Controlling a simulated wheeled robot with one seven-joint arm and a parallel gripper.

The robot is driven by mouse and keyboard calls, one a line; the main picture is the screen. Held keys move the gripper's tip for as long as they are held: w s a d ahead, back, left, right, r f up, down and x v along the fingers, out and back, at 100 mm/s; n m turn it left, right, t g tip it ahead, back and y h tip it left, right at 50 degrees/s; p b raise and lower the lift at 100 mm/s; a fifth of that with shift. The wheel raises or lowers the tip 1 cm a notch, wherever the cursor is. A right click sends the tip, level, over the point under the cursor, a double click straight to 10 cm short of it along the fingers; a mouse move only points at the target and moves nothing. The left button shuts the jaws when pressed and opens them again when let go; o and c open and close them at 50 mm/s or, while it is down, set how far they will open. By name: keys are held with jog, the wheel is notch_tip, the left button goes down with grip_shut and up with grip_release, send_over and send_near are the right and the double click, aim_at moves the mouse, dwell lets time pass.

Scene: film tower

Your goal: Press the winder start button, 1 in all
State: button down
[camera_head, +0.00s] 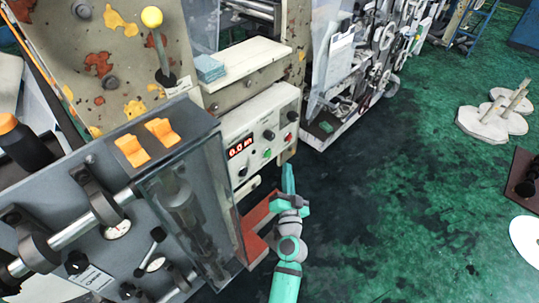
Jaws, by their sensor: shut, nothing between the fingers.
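The pale control panel (258,128) is on the machine front at the picture's centre. It has a red lit display (240,147), dark knobs, a small green button (267,153) and a small red button (289,137). The labels are too small to read, so I cannot tell which button is the winder start. My teal gripper (288,178) is just below and right of the panel in the picture, with its slim tip pointing up. It looks shut and empty. I see no contact with a button.
A clear guard box (190,205) and a grey machine with a shaft stand at left. A red-orange frame (258,222) is beside my arm. A yellow-knobbed lever (152,18) rises above. Green floor at right is mostly open, with white round stands (485,124) farther off.

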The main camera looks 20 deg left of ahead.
aim_at(267, 154)
jog(key=a, duration=0.2)
jog(key=w+a, duration=0.1)
jog(key=a, duration=0.1)
jog(key=shift+w+a, duration=0.2)
jog(key=shift+a, duration=0.2)
jog(key=shift+w+d, duration=0.1)
jog(key=shift+w, duration=0.05)
dwell(0.8)
dwell(0.4)
dwell(0.4)
jog(key=shift+w+a, duration=0.1)
jog(key=shift+a, duration=0.35)
jog(key=shift+w+a, duration=0.15)
jog(key=shift+w, duration=0.05)
dwell(0.6)
